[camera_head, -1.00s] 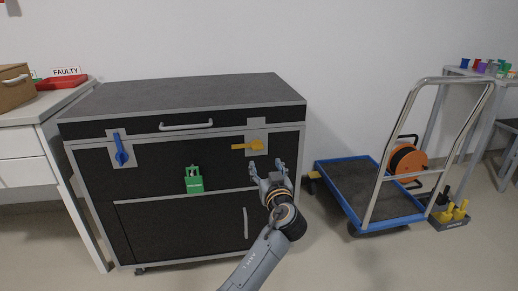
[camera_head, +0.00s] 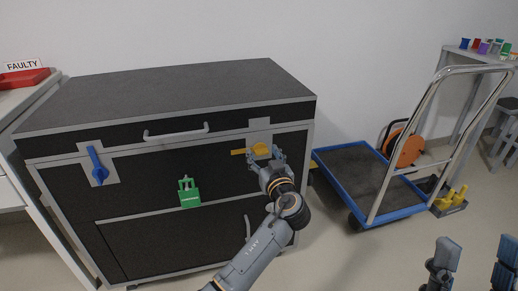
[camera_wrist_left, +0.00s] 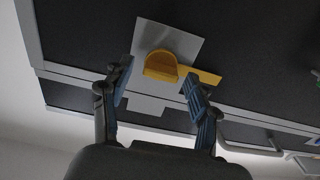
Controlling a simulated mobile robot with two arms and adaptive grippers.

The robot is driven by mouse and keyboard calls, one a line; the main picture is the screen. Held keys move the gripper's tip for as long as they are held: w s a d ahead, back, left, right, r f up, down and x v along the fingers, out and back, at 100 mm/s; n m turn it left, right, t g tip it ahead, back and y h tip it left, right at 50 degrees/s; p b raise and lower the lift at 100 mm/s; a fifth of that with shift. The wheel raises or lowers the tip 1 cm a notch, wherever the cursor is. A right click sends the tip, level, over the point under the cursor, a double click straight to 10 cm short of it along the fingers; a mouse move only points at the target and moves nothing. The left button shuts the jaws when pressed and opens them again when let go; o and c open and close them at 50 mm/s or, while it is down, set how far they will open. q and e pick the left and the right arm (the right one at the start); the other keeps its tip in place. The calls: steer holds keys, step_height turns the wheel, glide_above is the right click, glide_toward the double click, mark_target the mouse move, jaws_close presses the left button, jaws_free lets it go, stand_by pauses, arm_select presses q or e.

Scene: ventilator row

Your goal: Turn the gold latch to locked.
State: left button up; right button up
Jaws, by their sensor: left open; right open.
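The gold latch (camera_head: 260,149) is on a grey plate (camera_head: 261,124) at the right end of the black case's front. Its lever points left, roughly level, in the head view. In the left wrist view the latch's rounded knob (camera_wrist_left: 160,66) sits between the fingers and its lever points right. My left gripper (camera_head: 265,155) is open at the latch, with one finger on each side of the knob; whether they touch it is unclear. My open left gripper also fills the lower left wrist view (camera_wrist_left: 157,72). My right gripper (camera_head: 475,243) is open and empty at the bottom right.
The black case (camera_head: 160,245) also carries a blue latch (camera_head: 98,168), a green padlock-like piece (camera_head: 189,195) and a grey handle (camera_head: 176,133). A blue-edged trolley (camera_head: 385,222) stands to its right. A red tray (camera_head: 22,79) lies on the left counter.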

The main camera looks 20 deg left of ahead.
arm_select(q)
steer(key=shift+w, duration=0.1)
jaws_close()
stand_by(0.3)
steer(key=shift+a, duration=0.1)
